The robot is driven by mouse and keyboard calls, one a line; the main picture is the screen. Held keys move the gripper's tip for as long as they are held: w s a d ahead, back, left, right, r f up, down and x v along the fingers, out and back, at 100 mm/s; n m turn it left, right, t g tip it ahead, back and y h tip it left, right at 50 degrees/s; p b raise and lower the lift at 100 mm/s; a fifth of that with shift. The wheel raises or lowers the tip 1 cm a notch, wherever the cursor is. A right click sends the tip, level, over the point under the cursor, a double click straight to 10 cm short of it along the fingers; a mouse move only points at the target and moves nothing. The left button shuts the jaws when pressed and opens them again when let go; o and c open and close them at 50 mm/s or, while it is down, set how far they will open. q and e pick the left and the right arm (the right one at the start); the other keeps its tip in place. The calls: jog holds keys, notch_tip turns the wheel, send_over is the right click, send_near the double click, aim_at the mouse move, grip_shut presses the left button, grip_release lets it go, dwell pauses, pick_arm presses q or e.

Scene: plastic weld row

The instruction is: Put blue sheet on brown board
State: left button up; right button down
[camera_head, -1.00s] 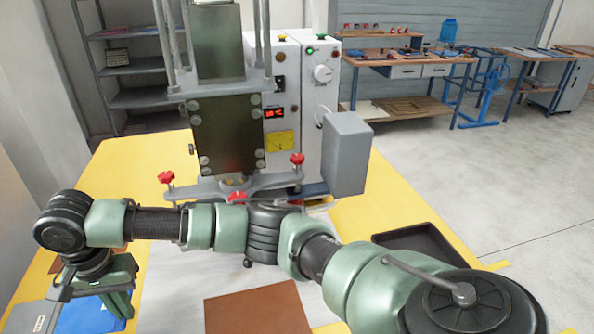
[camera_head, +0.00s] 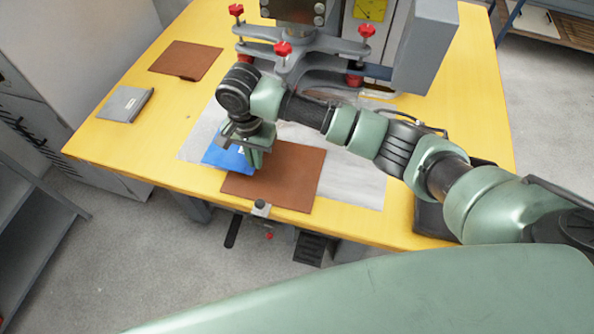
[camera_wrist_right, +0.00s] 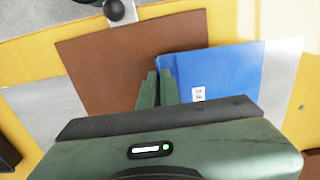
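The blue sheet (camera_head: 223,157) is at the left of the brown board (camera_head: 292,185) in the head view. My right gripper (camera_head: 255,157) points down at the sheet's right edge. In the right wrist view, the fingers (camera_wrist_right: 158,88) are close together at the edge of the blue sheet (camera_wrist_right: 228,72) and look shut on it. The brown board (camera_wrist_right: 125,58) lies flat beside and partly behind the fingers. The sheet reaches the board's edge; I cannot tell whether it touches or hovers. My left gripper is out of view.
The yellow table (camera_head: 165,165) carries a pale sheet (camera_head: 365,190) under the board. Another brown panel (camera_head: 185,60) and a grey plate (camera_head: 126,104) lie at the left. The press with red knobs (camera_head: 283,48) stands behind. A dark tray (camera_head: 430,218) is at the right, partly hidden.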

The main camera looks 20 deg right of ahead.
jog(key=p, duration=0.2)
send_over(298, 185)
jog(key=shift+w+a, duration=0.25)
jog(key=shift+a, duration=0.05)
jog(key=shift+s+d+f, duration=0.15)
jog(key=shift+f, duration=0.5)
jog(key=shift+s+d+f, duration=0.1)
jog(key=shift+d+f, duration=0.05)
jog(key=shift+f, duration=0.95)
jog(key=c, duration=1.6)
grip_release()
jog(key=shift+f, duration=0.15)
jog(key=shift+c, duration=0.2)
notch_tip(298, 185, up, 12)
jog(key=shift+r, duration=0.2)
